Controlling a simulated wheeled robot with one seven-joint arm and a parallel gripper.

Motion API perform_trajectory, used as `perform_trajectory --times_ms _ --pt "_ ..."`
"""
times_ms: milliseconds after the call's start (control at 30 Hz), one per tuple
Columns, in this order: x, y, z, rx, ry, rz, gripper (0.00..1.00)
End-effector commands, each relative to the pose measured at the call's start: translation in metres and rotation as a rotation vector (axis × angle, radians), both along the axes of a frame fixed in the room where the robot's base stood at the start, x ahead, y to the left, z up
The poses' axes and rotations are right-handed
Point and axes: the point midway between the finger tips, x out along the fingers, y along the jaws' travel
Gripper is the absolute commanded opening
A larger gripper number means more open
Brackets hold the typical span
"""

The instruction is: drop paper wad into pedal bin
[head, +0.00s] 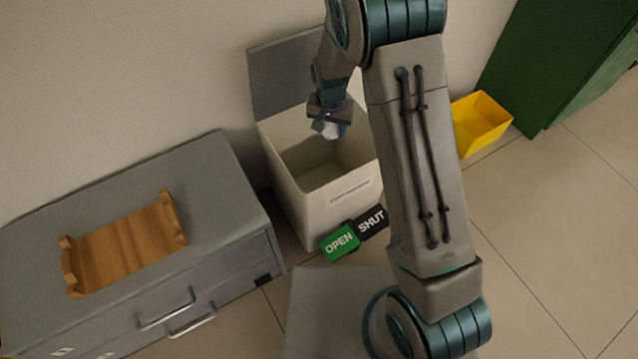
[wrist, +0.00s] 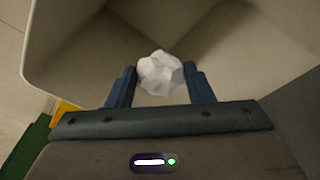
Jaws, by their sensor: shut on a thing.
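The white paper wad (wrist: 160,73) is held between the two fingers of my gripper (wrist: 160,85). In the head view the wad (head: 331,130) shows just below my gripper (head: 330,122). The pedal bin (head: 308,205) is a cream box with its grey lid (head: 287,72) standing open at the back. My gripper with the wad is over the bin's open mouth. In the wrist view the bin's rim (wrist: 28,50) and inner walls surround the wad. The green OPEN pedal (head: 340,243) and black SHUT pedal (head: 372,222) are at the bin's front foot.
A grey drawer cabinet (head: 215,190) with a wooden tray (head: 125,245) on top stands left of the bin. A yellow container (head: 480,122) and a green cabinet (head: 545,65) are at the right. The tiled floor (head: 540,230) at right is clear.

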Motion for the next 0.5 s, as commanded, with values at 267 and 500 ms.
perform_trajectory --times_ms 267,500 --pt "-0.0002 0.0004 0.0003 0.000 0.000 0.001 0.73" --pt "-0.0006 0.0007 0.0086 0.001 -0.001 0.001 0.73"
